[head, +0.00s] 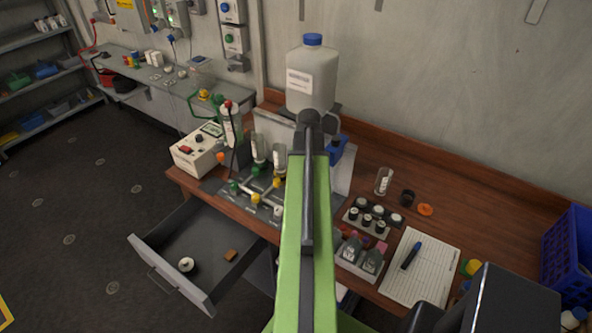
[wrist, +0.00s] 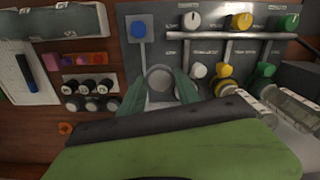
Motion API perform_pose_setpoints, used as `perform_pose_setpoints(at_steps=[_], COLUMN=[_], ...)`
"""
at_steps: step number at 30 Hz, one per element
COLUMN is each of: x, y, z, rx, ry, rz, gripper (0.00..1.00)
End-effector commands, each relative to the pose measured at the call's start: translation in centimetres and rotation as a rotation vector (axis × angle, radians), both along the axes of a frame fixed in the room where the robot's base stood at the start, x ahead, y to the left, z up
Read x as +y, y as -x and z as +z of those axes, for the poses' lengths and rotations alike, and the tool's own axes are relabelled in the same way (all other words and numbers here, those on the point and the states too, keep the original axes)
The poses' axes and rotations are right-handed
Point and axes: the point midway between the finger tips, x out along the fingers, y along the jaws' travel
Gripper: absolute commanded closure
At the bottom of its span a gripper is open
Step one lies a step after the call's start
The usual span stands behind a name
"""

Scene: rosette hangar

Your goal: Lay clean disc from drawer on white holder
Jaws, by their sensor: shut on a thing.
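My gripper (wrist: 158,92) shows in the wrist view, its two grey-green fingers closed on either side of a pale grey round piece with a darker rim (wrist: 160,76). The piece looks like a disc, but I cannot tell whether it touches the holder below. It is over the grey valve panel, beside the white knob (wrist: 195,70). The white holder itself cannot be made out clearly. In the head view my green arm hides the gripper and this spot. The drawer (head: 147,245) is open, with a small round white item with a dark centre (head: 186,264) inside.
Clear cylinders (head: 258,150) stand on the panel by the yellow and green valves. A brown block (head: 230,255) lies in the drawer. A large blue-capped bottle (head: 312,80) stands behind my arm.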

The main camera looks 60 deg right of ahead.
Motion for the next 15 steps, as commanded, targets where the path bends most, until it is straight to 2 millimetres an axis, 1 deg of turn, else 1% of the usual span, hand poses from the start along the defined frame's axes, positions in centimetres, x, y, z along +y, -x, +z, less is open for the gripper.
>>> perform_pose_setpoints(at_steps=[3, 5, 8, 9, 12, 15], x=[0.1, -0.4, -2.6, -3.7, -6.3, -7.9], y=[-0.4, -0.9, -2.6, -3.4, -5.3, -6.5], z=[-0.1, -0.8, -3.0, -4.0, -6.1, -7.2], rx=[0.000, 0.000, 0.000, 0.000, -0.001, -0.001], ry=[0.000, 0.000, 0.000, 0.000, 0.000, 0.000], rz=[0.008, 0.026, 0.094, 0.131, 0.224, 0.295], gripper=[0.90, 0.90, 0.90, 0.90, 0.90, 0.90])
